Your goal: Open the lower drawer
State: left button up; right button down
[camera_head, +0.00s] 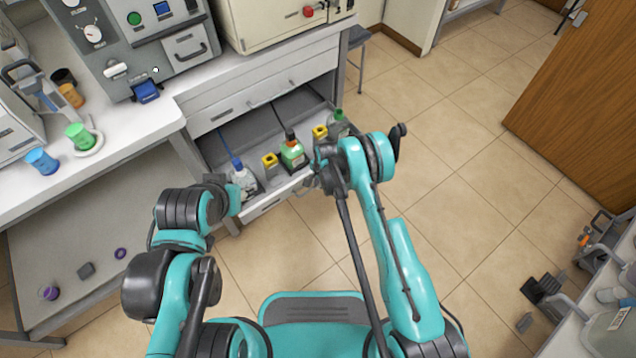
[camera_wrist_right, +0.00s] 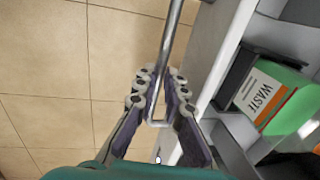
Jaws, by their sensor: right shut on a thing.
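The lower drawer is pulled out from the bench; its white front (camera_head: 262,207) faces me and bottles stand inside. In the right wrist view, a metal bar handle (camera_wrist_right: 172,50) runs along the outside of the drawer front (camera_wrist_right: 222,58). My right gripper (camera_wrist_right: 158,97) has its fingers closed around this handle. In the head view my right gripper (camera_head: 325,168) is at the right part of the drawer front, partly hidden by its own arm. My left gripper (camera_head: 219,183) is near the drawer's left end; its fingers are too unclear to read.
In the drawer are a green bottle (camera_head: 292,155), a white bottle with a blue top (camera_head: 243,180) and yellow-topped containers (camera_head: 270,163). A closed drawer (camera_head: 262,92) is above. A wooden door (camera_head: 580,105) stands at right.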

jog(key=shift+s+d, duration=0.1)
dwell(0.3)
jog(key=c, duration=1.6)
grip_release()
jog(key=r, duration=0.4)
jog(key=s+d+r, duration=0.1)
jog(key=r, duration=0.6)
jog(key=shift+s+d+r, duration=0.15)
jog(key=shift+s+r, duration=0.2)
jog(key=shift+s, duration=0.05)
jog(key=shift+r, duration=0.1)
